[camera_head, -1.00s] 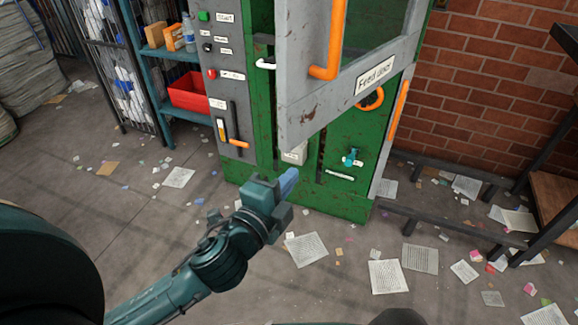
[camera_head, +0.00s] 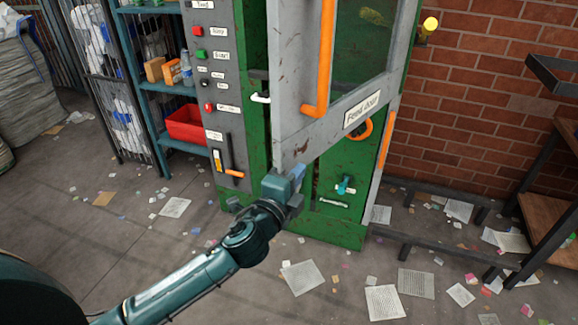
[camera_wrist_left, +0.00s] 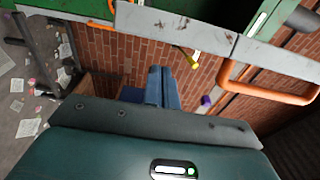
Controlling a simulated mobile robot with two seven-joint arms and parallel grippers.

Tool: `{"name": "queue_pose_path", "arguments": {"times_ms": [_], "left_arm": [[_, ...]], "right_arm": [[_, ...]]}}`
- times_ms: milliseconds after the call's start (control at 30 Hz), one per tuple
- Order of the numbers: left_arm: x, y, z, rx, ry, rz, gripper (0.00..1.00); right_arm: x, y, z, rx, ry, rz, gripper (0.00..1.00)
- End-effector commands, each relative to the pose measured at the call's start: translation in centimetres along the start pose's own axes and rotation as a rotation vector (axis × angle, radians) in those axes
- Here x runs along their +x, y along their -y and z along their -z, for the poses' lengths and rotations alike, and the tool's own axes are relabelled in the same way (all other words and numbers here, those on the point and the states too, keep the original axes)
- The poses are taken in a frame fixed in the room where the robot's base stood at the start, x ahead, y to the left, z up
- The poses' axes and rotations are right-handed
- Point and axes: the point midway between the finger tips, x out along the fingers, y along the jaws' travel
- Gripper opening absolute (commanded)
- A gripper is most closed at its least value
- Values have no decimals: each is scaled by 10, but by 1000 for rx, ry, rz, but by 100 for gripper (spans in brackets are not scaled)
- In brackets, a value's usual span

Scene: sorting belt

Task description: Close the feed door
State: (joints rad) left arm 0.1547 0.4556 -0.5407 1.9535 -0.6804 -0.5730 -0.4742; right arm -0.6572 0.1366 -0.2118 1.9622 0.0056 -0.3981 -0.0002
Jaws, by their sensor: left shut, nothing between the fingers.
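The feed door (camera_head: 290,98) is a grey framed panel with a window, a "Feed door" label and a long orange handle (camera_head: 323,62). It stands swung open, out from the green machine (camera_head: 333,215). My left gripper (camera_head: 297,174) is shut and empty, just below the door's lower corner; I cannot tell if it touches the door. In the left wrist view, the shut blue fingers (camera_wrist_left: 164,85) point toward the brick wall, with the grey door edge (camera_wrist_left: 180,28) and an orange handle (camera_wrist_left: 265,88) beyond them. My right gripper is not in view.
A grey control panel (camera_head: 214,105) with buttons and an orange-tipped lever stands left of the door. A blue shelf with a red bin (camera_head: 186,124) is farther left. A low dark rail (camera_head: 440,190) and a bench are at the right. Papers litter the open floor.

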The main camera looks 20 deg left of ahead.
Motion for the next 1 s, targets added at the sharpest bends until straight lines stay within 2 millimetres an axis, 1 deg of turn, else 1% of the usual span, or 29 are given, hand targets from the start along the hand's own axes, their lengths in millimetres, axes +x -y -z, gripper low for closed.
{"name": "queue_pose_path", "arguments": {"times_ms": [33, 200, 600, 733, 867, 967, 1000], "left_arm": [[1, 1, -7, 1, 1, -1, 0], [4, 0, -19, -2, -1, -1, 0], [4, 0, -21, -2, -1, 0, 0], [4, -1, -27, 1, -4, 1, 0], [4, -2, -43, 4, -14, 1, 0], [4, -3, -64, 6, -28, 1, 0], [4, -3, -74, 8, -34, 0, 0]], "right_arm": [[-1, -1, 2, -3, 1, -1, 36], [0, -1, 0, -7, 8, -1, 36], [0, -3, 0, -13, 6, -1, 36], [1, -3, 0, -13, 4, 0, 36], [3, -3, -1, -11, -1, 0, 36], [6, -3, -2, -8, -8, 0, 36], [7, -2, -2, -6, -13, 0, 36]]}}
